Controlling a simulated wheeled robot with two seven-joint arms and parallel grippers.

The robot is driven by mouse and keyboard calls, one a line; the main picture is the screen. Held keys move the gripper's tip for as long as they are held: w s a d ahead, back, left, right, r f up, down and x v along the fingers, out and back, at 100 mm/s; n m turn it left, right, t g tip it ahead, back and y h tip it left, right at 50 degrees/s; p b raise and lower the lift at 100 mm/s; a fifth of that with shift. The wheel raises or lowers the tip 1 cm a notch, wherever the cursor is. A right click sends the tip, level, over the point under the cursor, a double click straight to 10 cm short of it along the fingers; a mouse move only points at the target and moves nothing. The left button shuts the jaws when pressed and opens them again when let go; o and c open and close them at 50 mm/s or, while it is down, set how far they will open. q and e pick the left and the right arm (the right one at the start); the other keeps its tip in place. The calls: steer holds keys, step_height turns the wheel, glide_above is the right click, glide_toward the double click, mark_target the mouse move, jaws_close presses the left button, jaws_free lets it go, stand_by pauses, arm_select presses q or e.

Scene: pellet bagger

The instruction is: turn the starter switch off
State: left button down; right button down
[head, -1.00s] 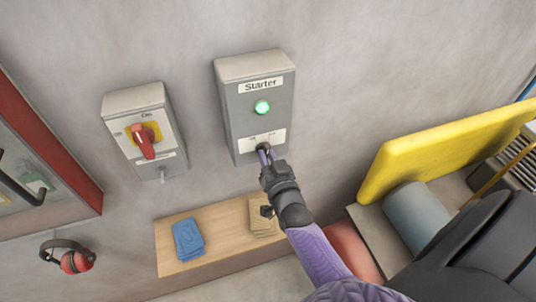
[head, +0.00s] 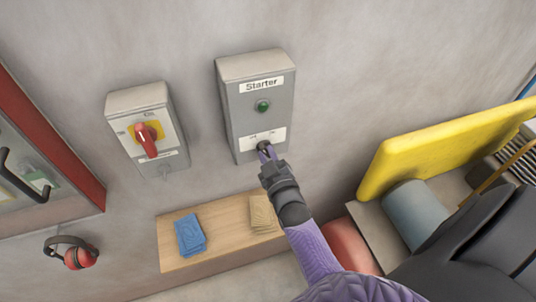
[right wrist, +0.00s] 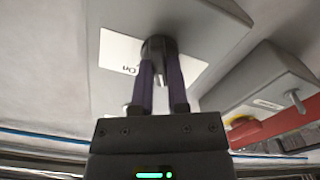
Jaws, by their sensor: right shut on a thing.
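The grey starter box (head: 256,105) is on the wall, with a "Starter" label at its top. My left gripper is not in view.
A grey box with a red rotary handle (head: 147,140) on yellow is left of the starter box. Below is a wooden shelf (head: 225,235) with blue and tan stacks. Ear muffs (head: 78,258) hang lower left. A yellow panel (head: 430,150) stands at right.

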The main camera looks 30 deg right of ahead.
steer(key=shift+f, duration=0.1)
stand_by(0.3)
steer(key=c, duration=0.6)
jaws_free()
